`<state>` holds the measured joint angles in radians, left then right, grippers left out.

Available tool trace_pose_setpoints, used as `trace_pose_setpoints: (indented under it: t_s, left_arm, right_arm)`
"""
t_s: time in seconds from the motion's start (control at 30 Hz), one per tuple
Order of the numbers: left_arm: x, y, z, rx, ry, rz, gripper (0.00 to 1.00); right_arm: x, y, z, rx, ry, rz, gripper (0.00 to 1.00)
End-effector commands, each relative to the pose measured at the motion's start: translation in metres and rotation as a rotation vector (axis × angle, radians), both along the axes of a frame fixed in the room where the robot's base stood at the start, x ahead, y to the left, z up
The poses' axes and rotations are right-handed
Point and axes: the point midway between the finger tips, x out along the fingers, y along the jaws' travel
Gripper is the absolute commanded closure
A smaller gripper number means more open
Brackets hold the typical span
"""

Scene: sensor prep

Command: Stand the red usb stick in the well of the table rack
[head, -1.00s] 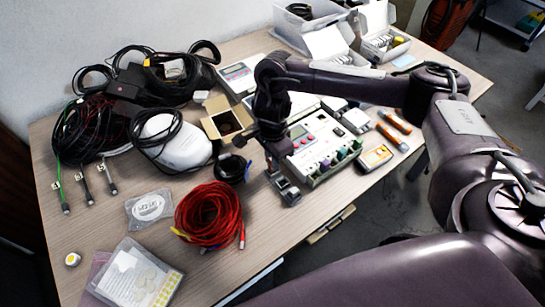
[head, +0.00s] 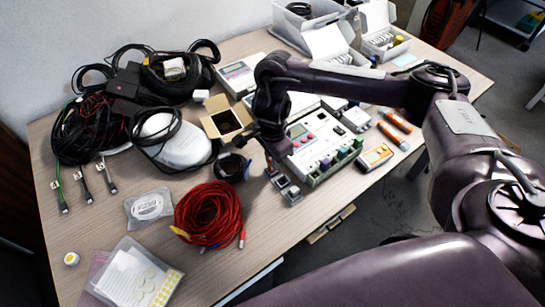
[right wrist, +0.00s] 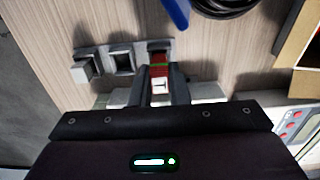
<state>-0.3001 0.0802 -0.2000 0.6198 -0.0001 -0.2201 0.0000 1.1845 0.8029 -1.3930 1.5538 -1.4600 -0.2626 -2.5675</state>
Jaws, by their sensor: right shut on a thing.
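The red usb stick (right wrist: 160,72) is between the fingers of my right gripper (right wrist: 163,88), which is shut on it. The grey table rack (right wrist: 122,61) lies just beyond the fingers in the right wrist view, with square openings in a row. The stick overlaps the rack's right end there; I cannot tell whether its tip is inside a well or above it. In the head view the rack (head: 291,193) is near the table's front edge, below my right gripper (head: 270,159). The stick is too hidden to make out there. My left gripper is not in view.
A grey device with buttons (head: 318,152) stands close to the right of the rack. A black cable coil (head: 232,168), an open cardboard box (head: 226,122) and a red cable coil (head: 208,212) are to its left.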

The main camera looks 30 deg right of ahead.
Motion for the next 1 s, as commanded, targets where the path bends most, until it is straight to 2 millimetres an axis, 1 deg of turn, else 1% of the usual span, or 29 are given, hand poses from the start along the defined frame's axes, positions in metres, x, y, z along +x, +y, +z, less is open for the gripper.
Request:
trace_pose_setpoints:
  t_s: [1.0]
  left_arm:
    - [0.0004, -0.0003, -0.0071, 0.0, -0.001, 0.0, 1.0]
  right_arm:
    - [0.0001, 0.0002, -0.0072, 0.0, 0.0, 0.0, 1.0]
